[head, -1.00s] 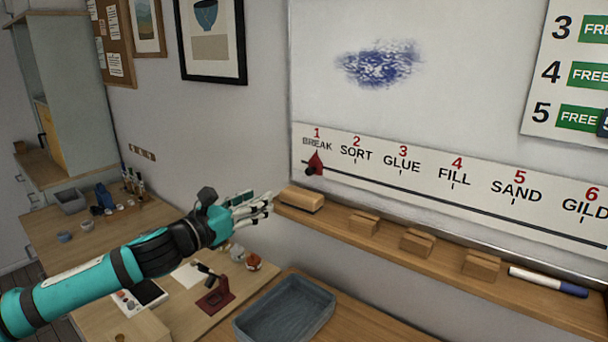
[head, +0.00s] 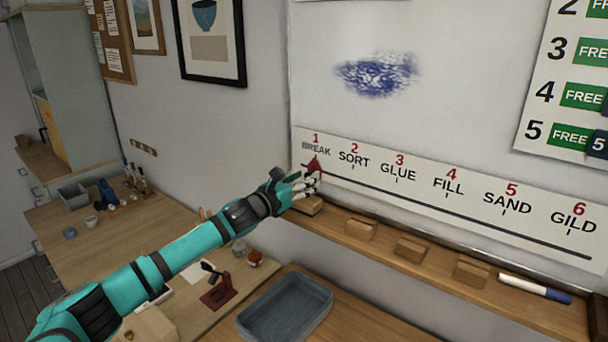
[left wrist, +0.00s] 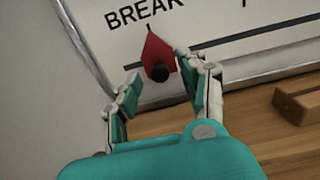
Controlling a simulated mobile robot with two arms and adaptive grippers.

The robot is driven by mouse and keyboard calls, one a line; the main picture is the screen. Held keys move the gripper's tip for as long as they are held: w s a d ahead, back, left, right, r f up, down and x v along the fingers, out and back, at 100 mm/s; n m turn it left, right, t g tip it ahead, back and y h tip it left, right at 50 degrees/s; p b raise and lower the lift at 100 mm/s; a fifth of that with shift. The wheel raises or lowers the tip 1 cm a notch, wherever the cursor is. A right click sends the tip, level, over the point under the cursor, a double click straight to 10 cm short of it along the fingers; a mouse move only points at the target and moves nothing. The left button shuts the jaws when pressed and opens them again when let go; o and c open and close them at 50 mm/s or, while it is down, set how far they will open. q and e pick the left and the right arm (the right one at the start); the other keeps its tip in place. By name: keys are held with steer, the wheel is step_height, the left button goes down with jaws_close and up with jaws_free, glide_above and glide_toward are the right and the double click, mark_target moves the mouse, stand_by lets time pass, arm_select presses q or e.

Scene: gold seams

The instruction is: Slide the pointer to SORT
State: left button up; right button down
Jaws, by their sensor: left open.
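The red pointer (head: 314,165) sits on the dark slot line under BREAK, at the left end of the white step strip (head: 390,203). In the left wrist view the pointer (left wrist: 158,52) shows a dark round knob (left wrist: 159,72) on its lower part. My left gripper (head: 312,183) is open at the pointer. In the left wrist view its two fingers (left wrist: 158,82) stand either side of the knob, apart from it. The SORT label (head: 353,160) is just right of BREAK. My right gripper is not in view.
A wooden ledge (head: 340,236) runs below the strip. It holds wooden blocks (head: 361,229) and a marker (head: 535,288). A grey tray (head: 286,306) lies on the table below. The slot line right of the pointer is clear.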

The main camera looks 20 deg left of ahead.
arm_select(q)
steer(key=shift+w+d, duration=0.1)
steer(key=shift+w, duration=0.15)
jaws_close()
stand_by(0.3)
